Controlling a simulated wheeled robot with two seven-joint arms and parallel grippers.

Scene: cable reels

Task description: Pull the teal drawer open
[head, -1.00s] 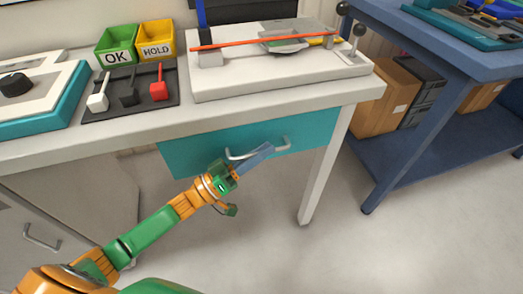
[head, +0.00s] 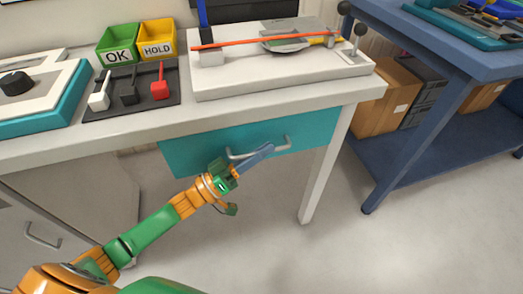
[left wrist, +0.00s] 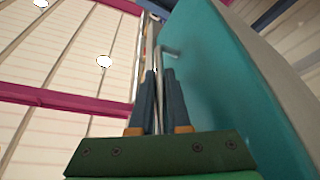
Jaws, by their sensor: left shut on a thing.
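The teal drawer (head: 190,150) sits under the white table's top and looks shut. Its front also fills the right of the left wrist view (left wrist: 225,75). A light metal bar handle (head: 285,142) runs along the drawer front. My left gripper (head: 262,154) is at the handle, its blue-grey fingers partly covering the bar. In the left wrist view the two fingers (left wrist: 159,90) are close together with the handle bar (left wrist: 157,105) between them, shut on it. The right gripper is not in view.
The white table (head: 300,98) carries a measuring fixture, a black panel with levers (head: 130,97) and green and yellow bins. A table leg (head: 325,170) stands right of the drawer. A blue bench (head: 410,160) is farther right. The floor in front is clear.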

